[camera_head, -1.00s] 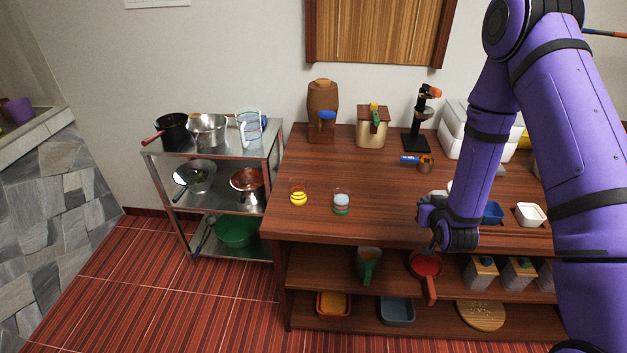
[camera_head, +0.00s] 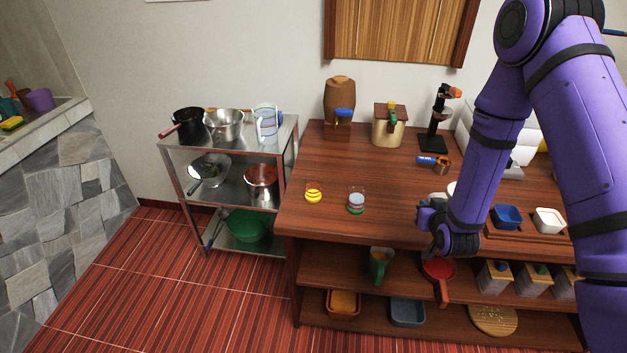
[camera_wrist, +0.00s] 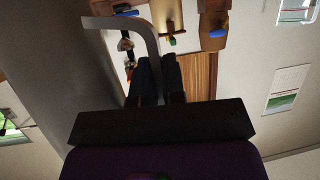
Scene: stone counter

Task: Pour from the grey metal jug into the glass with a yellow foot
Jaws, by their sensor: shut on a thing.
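The glass with a yellow foot (camera_head: 313,193) stands upright near the front left corner of the wooden counter (camera_head: 300,215). My gripper (camera_wrist: 157,82) is shut on the handle of the grey metal jug (camera_wrist: 62,60). In the wrist view the grey jug fills the left side, with its curved handle (camera_wrist: 125,24) running down to my fingers. In the head view my gripper (camera_head: 432,215) is at the counter's front edge, well right of the glass. The jug cannot be made out there, so its tilt is unclear.

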